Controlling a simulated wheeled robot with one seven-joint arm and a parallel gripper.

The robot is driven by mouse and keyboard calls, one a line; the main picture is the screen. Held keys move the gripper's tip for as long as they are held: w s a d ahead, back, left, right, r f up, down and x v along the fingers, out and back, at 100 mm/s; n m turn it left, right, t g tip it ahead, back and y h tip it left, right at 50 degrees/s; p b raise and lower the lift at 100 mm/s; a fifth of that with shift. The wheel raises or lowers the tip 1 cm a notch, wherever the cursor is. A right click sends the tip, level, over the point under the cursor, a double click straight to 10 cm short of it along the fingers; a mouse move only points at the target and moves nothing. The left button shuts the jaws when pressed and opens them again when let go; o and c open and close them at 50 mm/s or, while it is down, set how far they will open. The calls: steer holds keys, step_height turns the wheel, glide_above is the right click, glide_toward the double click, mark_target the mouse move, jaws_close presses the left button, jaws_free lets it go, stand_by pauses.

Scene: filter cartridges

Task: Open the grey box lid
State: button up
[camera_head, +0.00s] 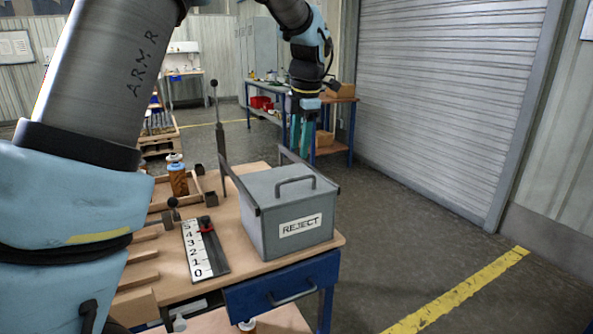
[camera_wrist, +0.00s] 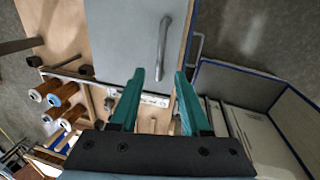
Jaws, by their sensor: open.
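The grey box (camera_head: 262,228) with a REJECT label stands on the right end of the wooden bench. Its grey lid (camera_head: 262,186) is down, with a bar handle (camera_head: 295,184) on top. My gripper (camera_head: 304,150) is in the air above and behind the box in the head view, apart from it. In the wrist view the teal fingers of my gripper (camera_wrist: 159,75) are spread with nothing between them. The lid (camera_wrist: 118,40) and its handle (camera_wrist: 164,45) show beyond the fingertips there.
An upright lever (camera_head: 219,135) rises left of the box. A number scale (camera_head: 205,250) with a red pointer and an orange cartridge (camera_head: 178,181) are on the bench (camera_head: 335,240). Several cartridges (camera_wrist: 52,92) show in the wrist view. The floor right of the bench is clear.

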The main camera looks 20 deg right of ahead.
mark_target(297, 178)
steer(key=f, duration=0.2)
steer(key=w+f+p, duration=0.1)
steer(key=f, duration=0.5)
steer(key=shift+w+f+p, duration=0.2)
steer(key=shift+w+p, duration=0.05)
steer(key=shift+p, duration=0.05)
steer(key=shift+c, duration=0.4)
jaws_close()
stand_by(0.6)
